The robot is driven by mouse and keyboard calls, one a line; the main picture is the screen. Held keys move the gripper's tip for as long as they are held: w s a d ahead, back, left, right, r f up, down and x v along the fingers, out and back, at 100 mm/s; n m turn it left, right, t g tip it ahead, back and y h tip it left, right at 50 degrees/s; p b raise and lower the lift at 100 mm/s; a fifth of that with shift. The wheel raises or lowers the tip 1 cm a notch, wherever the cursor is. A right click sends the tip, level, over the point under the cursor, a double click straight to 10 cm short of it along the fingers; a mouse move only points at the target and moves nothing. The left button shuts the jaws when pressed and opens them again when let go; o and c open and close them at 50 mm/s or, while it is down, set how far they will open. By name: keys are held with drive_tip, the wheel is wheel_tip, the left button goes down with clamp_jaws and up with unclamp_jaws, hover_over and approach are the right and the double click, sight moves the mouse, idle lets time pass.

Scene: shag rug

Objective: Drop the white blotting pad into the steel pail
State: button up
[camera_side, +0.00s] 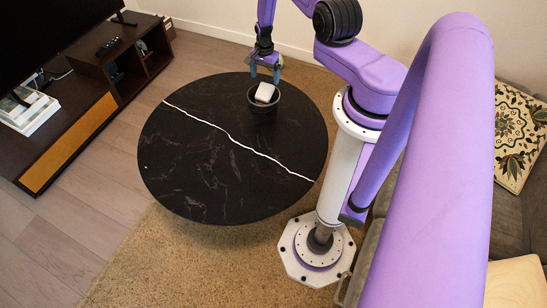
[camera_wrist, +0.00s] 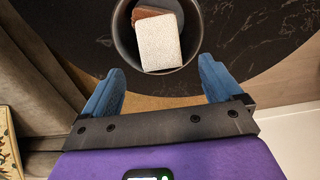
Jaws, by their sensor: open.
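The white blotting pad (camera_wrist: 158,42) lies tilted inside the dark steel pail (camera_wrist: 190,73), on top of a brown thing. In the side view the pad (camera_side: 264,92) shows pale at the mouth of the pail (camera_side: 262,108), which stands on the black round table near its far edge. My gripper (camera_wrist: 160,75) is open, with its blue fingers apart and nothing between them. In the side view my gripper (camera_side: 265,74) is just above and behind the pail, apart from the pad.
The brown block (camera_wrist: 146,15) is partly hidden under the pad in the pail. The black table (camera_side: 205,165) with a white vein is otherwise clear. A TV cabinet (camera_side: 75,90) stands at left, and a grey sofa (camera_side: 515,215) at right.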

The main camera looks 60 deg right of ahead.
wheel_tip(320, 180, up, 17)
drive_tip(key=shift+r, duration=0.2)
idle(0.5)
drive_tip(key=w+a+r+n, duration=0.3)
drive_tip(key=a+r+n, duration=0.1)
drive_tip(key=a, duration=0.3)
drive_tip(key=w+a+r+n, duration=0.2)
drive_tip(key=a+r+n, duration=0.15)
drive_tip(key=a, duration=0.35)
drive_tip(key=s+a+r+n, duration=0.2)
drive_tip(key=a+r+n, duration=0.1)
drive_tip(key=a, duration=0.4)
drive_tip(key=s+a+r+n, duration=0.2)
drive_tip(key=a+r+n, duration=0.2)
drive_tip(key=a, duration=0.3)
drive_tip(key=s+a+r+n, duration=0.4)
drive_tip(key=s+a+n, duration=0.3)
drive_tip(key=s+a, duration=0.25)
drive_tip(key=s+r+n, duration=0.3)
drive_tip(key=s+n, duration=0.6)
drive_tip(key=s, duration=0.7)
drive_tip(key=shift+s, duration=0.3)
